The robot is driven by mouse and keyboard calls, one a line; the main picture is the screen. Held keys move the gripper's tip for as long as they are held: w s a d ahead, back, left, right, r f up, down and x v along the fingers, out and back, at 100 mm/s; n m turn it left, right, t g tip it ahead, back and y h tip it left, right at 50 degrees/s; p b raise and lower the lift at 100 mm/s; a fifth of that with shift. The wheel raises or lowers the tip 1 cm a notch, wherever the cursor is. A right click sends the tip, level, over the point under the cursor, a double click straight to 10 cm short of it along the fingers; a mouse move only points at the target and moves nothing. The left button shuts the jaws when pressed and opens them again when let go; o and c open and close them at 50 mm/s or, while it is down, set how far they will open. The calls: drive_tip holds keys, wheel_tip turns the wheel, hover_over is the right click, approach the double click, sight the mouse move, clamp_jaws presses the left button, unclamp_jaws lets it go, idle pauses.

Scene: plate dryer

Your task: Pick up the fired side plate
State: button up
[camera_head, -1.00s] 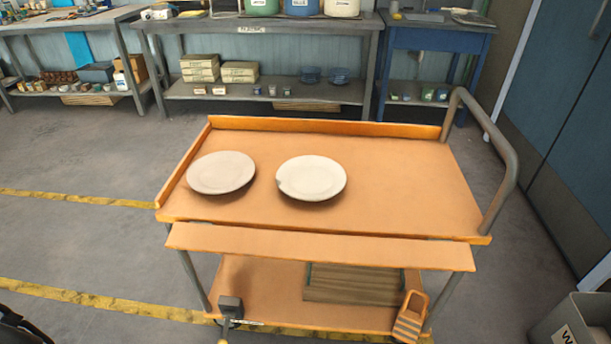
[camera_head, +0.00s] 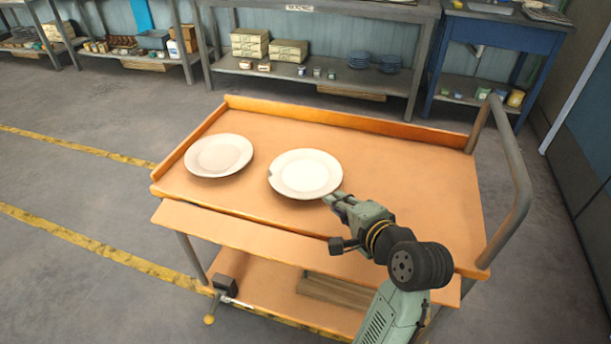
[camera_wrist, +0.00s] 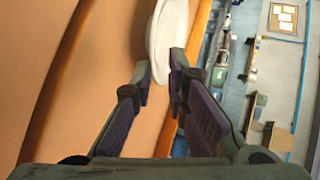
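Two round, pale plates lie on the orange cart top. The left plate (camera_head: 218,155) is slightly greyer. The right plate (camera_head: 305,173) is whiter and has a small notch at its left rim. I cannot tell from looks alone which is the fired side plate. My gripper (camera_head: 329,198) is at the near right rim of the right plate. In the wrist view this plate (camera_wrist: 167,32) shows edge-on ahead, its rim between the two fingertips of my gripper (camera_wrist: 161,78). The fingers stand apart with a gap; firm contact does not show.
The cart top (camera_head: 410,180) has a raised back and left edge and is clear at the right. A grey handle (camera_head: 518,190) rises at the cart's right end. Shelves with boxes (camera_head: 250,43) and blue bowls (camera_head: 373,62) stand behind.

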sight(323, 194)
drive_tip(key=shift+d+f, duration=0.2)
drive_tip(key=shift+f, duration=0.3)
drive_tip(key=x, duration=0.4)
drive_tip(key=shift+w+a+f, duration=0.15)
drive_tip(key=shift+f, duration=0.05)
drive_tip(key=shift+p+x, duration=0.8)
drive_tip(key=shift+x, duration=1.95)
clamp_jaws()
drive_tip(key=shift+r, duration=0.15)
